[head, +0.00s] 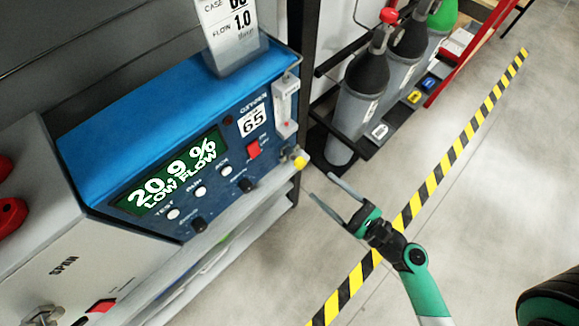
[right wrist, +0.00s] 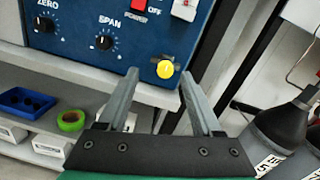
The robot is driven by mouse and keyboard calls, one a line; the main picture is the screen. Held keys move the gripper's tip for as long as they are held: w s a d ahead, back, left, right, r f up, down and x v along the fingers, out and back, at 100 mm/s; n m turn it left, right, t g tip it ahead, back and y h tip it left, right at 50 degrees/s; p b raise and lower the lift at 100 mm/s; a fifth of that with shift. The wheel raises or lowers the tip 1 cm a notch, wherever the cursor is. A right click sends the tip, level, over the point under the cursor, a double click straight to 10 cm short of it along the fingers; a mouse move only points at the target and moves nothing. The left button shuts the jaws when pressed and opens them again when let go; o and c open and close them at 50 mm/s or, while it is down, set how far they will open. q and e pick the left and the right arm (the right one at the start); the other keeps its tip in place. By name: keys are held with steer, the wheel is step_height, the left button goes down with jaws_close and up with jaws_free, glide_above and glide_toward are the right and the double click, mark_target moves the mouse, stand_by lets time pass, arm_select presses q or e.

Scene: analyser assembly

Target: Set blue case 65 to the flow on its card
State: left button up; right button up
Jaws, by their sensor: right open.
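Blue case 65 (head: 130,115) stands on a shelf at the left of the head view. Its green display (head: 172,170) reads "20.9 %" and "LOW FLOW". A card (head: 232,35) on its top reads "FLOW 1.0". A clear flow tube (head: 286,105) is on the panel's right end, and a yellow knob (head: 300,162) is below it. My right gripper (head: 321,187) is open and empty, just short of the knob and apart from it. In the right wrist view the yellow knob (right wrist: 165,69) shows between the two fingertips, beyond them. My left gripper is not in view.
A red power switch (head: 254,149) and small dials (head: 199,224) are on the panel. Grey gas cylinders (head: 362,95) stand in a black rack beyond the case. A grey case (head: 75,255) is to the left. Open floor with striped tape (head: 450,155) lies right.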

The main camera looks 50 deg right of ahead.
mark_target(304, 166)
steer(key=shift+m+g+h, duration=0.3)
steer(key=shift+m+h, duration=0.1)
steer(key=shift+h, duration=0.2)
steer(key=w, duration=0.3)
steer(key=w+d+f+p, duration=0.1)
steer(key=w, duration=0.2)
steer(key=w+p, duration=0.1)
steer(key=w, duration=0.2)
steer(key=shift+d+f, duration=0.25)
steer(key=shift+f, duration=0.15)
steer(key=shift+w, duration=0.4)
jaws_close()
